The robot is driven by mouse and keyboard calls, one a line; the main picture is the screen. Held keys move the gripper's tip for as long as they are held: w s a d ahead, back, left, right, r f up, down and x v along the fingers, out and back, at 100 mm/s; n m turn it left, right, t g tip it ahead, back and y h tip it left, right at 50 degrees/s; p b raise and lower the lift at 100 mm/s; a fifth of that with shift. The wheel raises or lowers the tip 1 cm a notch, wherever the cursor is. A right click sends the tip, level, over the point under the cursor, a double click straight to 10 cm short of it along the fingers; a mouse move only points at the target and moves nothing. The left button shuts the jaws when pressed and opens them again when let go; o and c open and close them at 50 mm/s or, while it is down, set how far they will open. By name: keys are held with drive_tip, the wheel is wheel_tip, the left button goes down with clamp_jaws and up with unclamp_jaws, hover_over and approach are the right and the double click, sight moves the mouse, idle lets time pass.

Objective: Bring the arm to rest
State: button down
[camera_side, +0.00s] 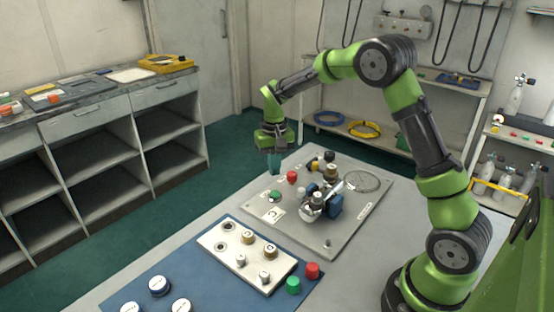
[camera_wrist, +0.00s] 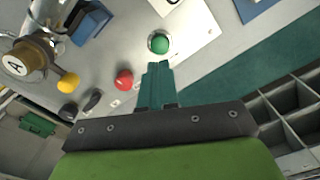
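My gripper (camera_side: 273,164) hangs fingers-down above the far left edge of the grey panel (camera_side: 320,238). Its teal fingers (camera_wrist: 157,72) lie together in the wrist view, with no object seen between them, so it looks shut and empty. A green knob (camera_side: 275,196) on the panel shows just beyond the fingertips in the wrist view (camera_wrist: 159,43); the fingers look apart from it. A red knob (camera_side: 292,177) is close by, also seen in the wrist view (camera_wrist: 124,79). My arm is raised and bent over the bench.
A metal valve assembly with a blue block (camera_side: 331,205) stands on the panel's middle. A white plate with brass and silver caps (camera_side: 248,237) lies on a blue mat (camera_side: 212,283). Red (camera_side: 313,270) and green (camera_side: 293,285) caps stand beside it. Open shelves (camera_side: 100,165) are at left.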

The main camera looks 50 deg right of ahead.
drive_tip(key=s+a+r+t, duration=0.2)
drive_tip(key=s+a+r, duration=0.2)
drive_tip(key=s, duration=0.3)
drive_tip(key=s+a+r+n+t+y, duration=0.1)
drive_tip(key=s+a+r+t, duration=0.1)
drive_tip(key=s+a+r, duration=0.2)
drive_tip(key=s+a+r+n+t+y, duration=0.1)
drive_tip(key=s+a+r+t, duration=0.2)
drive_tip(key=s+r, duration=0.4)
drive_tip(key=s, duration=0.4)
drive_tip(key=shift+s+a, duration=0.3)
drive_tip(key=shift+a, duration=0.1)
drive_tip(key=shift+f, duration=0.1)
